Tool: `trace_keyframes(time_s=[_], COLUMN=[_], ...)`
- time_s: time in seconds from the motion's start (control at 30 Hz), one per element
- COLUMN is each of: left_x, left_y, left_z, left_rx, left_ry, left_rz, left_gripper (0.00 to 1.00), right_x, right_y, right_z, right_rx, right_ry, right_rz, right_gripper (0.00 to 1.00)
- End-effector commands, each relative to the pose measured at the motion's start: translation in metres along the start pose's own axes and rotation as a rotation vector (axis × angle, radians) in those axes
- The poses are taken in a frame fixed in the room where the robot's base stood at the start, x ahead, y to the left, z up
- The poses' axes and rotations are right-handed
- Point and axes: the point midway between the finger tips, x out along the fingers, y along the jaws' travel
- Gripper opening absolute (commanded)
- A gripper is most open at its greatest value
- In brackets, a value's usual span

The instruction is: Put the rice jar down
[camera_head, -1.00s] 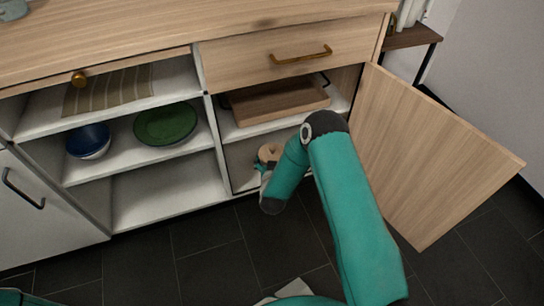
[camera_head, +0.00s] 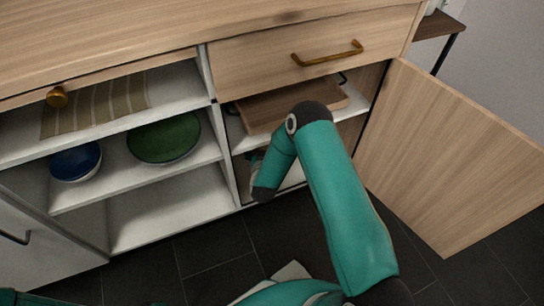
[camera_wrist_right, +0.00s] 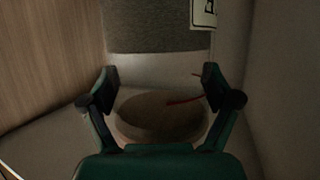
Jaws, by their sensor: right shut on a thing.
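In the right wrist view, the rice jar shows as a round brown lid (camera_wrist_right: 160,116) between the two fingers of my right gripper (camera_wrist_right: 161,92). The fingers stand on either side of it, shut on the jar. The jar's body is hidden below the lid. In the head view, my right arm reaches into the low right compartment of the cabinet (camera_head: 238,170). Only a small part of the gripper shows there, and I cannot make out the jar. How far the jar is from the compartment floor is unclear. My left gripper is out of view.
The cabinet door (camera_head: 445,165) stands open on the right. A wooden board (camera_head: 285,104) lies on the shelf above my gripper. A green plate (camera_head: 165,138) and a blue bowl (camera_head: 76,162) sit on the left shelf. A drawer with a brass handle (camera_head: 328,54) is above.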

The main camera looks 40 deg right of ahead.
Motion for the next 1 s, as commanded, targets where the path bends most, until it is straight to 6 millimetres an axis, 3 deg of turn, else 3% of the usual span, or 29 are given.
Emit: trace_keyframes(time_s=[0.23, 0.47, 0.7, 1.0], left_x=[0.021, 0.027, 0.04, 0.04], left_y=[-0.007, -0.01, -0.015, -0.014], left_z=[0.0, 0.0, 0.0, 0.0], left_rx=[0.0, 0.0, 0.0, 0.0], left_ry=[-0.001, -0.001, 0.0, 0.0], left_rz=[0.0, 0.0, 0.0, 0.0], left_gripper=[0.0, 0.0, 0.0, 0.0], right_x=[0.017, 0.024, 0.035, 0.035], right_y=[0.018, 0.022, 0.023, 0.023], right_z=[0.04, 0.054, 0.082, 0.082], right_rx=[0.011, 0.014, 0.014, 0.014], right_ry=[0.004, 0.005, 0.004, 0.004], right_rz=[0.028, 0.034, 0.035, 0.034], right_gripper=[0.21, 0.21, 0.21, 0.21])
